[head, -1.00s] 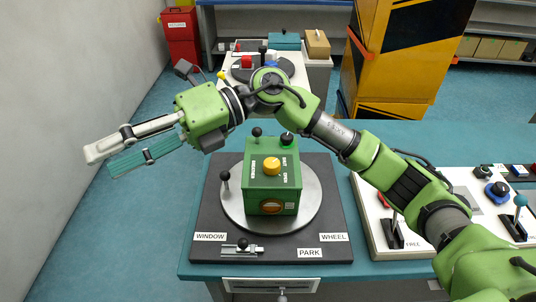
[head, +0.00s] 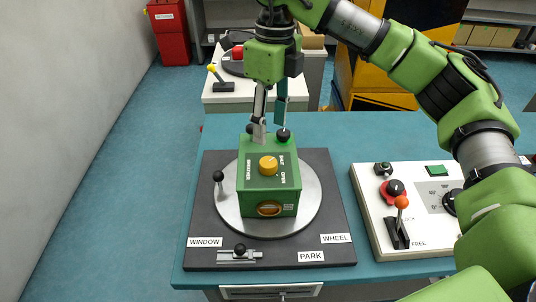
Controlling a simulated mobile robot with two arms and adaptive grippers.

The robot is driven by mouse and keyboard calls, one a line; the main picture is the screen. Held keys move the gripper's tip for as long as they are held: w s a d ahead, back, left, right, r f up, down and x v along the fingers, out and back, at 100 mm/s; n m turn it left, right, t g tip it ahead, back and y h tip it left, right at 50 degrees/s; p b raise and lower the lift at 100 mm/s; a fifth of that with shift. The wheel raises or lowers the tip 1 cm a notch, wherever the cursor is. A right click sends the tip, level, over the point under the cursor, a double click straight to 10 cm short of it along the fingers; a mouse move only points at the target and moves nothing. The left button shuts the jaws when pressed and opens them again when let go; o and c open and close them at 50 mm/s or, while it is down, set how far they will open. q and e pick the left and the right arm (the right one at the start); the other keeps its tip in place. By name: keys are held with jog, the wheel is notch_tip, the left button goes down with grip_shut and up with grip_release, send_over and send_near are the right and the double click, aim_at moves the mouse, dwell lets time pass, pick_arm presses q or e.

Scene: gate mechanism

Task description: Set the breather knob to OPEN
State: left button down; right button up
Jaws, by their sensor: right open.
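The yellow breather knob (head: 268,166) sits on top of the green box (head: 268,205), on a round metal turntable (head: 310,205). The box top carries the words BREATHER, SHUT and OPEN; SHUT reads toward the back and OPEN toward the front, right of the knob. I cannot tell which word the knob points to. My right gripper (head: 271,132) points down over the back of the box, open, its pale finger and teal finger apart. The fingertips show just behind the knob and near a black ball knob (head: 284,135). My left gripper is out of view.
A black lever (head: 219,180) stands left of the box. A sliding latch (head: 240,252) lies in front, near the WINDOW, WHEEL and PARK labels. A white panel with an orange-topped lever (head: 400,210) stands at right. The teal table is bare at front left.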

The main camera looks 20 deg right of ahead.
aim_at(268, 161)
jog(key=f, duration=0.3)
jog(key=f+p, duration=0.1)
jog(key=f, duration=0.2)
jog(key=f+p, duration=0.1)
jog(key=f, duration=0.2)
jog(key=shift+s+a+f, duration=0.2)
jog(key=shift+a+f, duration=0.05)
jog(key=shift+f, duration=0.15)
jog(key=shift+c, duration=0.3)
jog(key=c, duration=1)
